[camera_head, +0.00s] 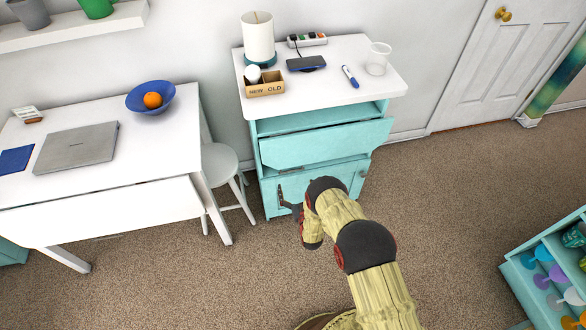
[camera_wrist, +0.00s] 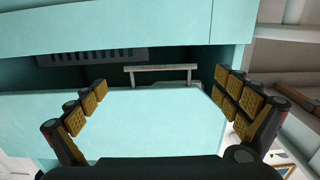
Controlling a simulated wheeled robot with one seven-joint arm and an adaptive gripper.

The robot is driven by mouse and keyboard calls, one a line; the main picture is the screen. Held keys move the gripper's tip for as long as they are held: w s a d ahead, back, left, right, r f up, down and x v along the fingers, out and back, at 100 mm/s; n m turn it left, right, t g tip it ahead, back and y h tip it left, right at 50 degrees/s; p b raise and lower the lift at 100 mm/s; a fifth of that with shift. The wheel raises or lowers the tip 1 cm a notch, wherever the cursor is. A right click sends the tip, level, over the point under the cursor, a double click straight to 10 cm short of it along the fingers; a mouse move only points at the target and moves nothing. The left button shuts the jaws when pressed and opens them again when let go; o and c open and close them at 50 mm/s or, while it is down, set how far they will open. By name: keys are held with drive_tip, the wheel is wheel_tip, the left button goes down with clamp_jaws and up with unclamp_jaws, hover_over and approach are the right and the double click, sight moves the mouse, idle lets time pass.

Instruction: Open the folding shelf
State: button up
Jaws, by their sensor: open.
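The teal cabinet (camera_head: 320,148) stands against the back wall. Its upper teal front (camera_head: 322,145) juts out below the white top, with a dark gap under it. Below the gap is a teal panel (camera_wrist: 155,125) with a pale bar handle (camera_wrist: 163,69) at its upper edge in the wrist view. I cannot tell for sure which part is the folding shelf. My gripper (camera_head: 285,196) is at the lower front of the cabinet. In the wrist view my gripper (camera_wrist: 160,95) is open and empty, its padded fingers on either side of the panel. Contact cannot be told.
The cabinet top holds a paper roll (camera_head: 258,38), a box (camera_head: 265,84), a phone (camera_head: 306,63) and a glass (camera_head: 378,58). A stool (camera_head: 220,162) and white table (camera_head: 110,195) stand left. A teal rack (camera_head: 545,270) stands right. Carpet (camera_head: 450,190) between is clear.

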drive_tip(key=b+x, duration=0.1)
drive_tip(key=x, duration=0.3)
drive_tip(key=b+x, duration=0.2)
drive_tip(key=x, duration=0.1)
drive_tip(key=shift+w+a+r, duration=0.1)
drive_tip(key=shift+w+r, duration=0.15)
drive_tip(key=shift+w, duration=0.15)
drive_tip(key=shift+c, duration=1.3)
drive_tip(key=c, duration=1.1)
drive_tip(key=shift+s+r, duration=0.1)
